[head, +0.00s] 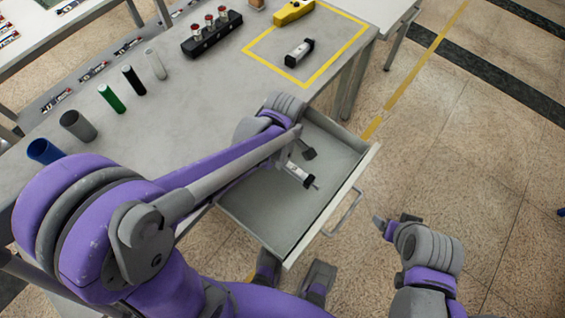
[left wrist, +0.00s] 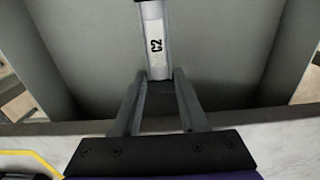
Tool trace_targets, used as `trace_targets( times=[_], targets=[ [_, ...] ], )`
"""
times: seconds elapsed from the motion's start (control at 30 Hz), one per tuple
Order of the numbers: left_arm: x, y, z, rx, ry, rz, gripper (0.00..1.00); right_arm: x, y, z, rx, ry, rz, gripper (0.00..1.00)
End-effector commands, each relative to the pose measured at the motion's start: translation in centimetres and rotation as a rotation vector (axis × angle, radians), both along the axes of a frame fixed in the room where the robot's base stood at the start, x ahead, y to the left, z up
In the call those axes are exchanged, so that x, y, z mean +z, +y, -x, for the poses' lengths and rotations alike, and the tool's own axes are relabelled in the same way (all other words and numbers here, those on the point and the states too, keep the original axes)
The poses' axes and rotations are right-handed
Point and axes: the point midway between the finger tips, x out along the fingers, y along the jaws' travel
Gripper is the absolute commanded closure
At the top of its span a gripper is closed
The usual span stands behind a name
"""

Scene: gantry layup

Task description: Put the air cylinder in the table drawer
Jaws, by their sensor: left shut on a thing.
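The air cylinder (head: 298,174), a silver-white body with dark ends, is in my left gripper (head: 297,161), over the open table drawer (head: 260,216). In the left wrist view the cylinder (left wrist: 154,42) shows the mark "C2", and the left gripper's fingers (left wrist: 159,76) are shut on its near end. The grey drawer floor (left wrist: 225,40) lies beneath it. I cannot tell whether the cylinder touches the floor. My right gripper (head: 393,221) is open and empty, to the right of the drawer, above the tiled floor.
A similar cylinder (head: 299,52) lies inside a yellow taped outline on the table (head: 200,100), near a yellow device (head: 293,12). A black rack (head: 211,37) and several upright tubes stand along the table. The drawer's handle (head: 343,212) faces the open floor at right.

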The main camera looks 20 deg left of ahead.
Motion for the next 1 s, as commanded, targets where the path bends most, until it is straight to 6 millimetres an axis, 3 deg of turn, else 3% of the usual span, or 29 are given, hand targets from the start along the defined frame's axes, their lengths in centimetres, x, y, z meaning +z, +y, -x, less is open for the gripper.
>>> trace_targets(
  times=[0.4,0.8,0.83,1.0],
  targets=[
    [-4.8,0.0,0.0,-0.001,0.000,0.000,1.00,-1.0,0.0,0.1,0.000,0.003,0.000,0.22],
    [-5.3,0.0,0.0,-0.001,0.001,0.000,1.00,-1.4,0.0,0.1,0.000,0.004,0.000,0.22],
    [-5.3,0.0,0.0,-0.001,0.000,0.000,0.54,-1.3,0.0,0.1,0.000,0.004,0.000,0.22],
    [-5.2,0.0,0.0,-0.001,0.000,0.000,0.28,-1.3,0.0,0.1,0.000,0.004,0.000,0.22]
  ],
)
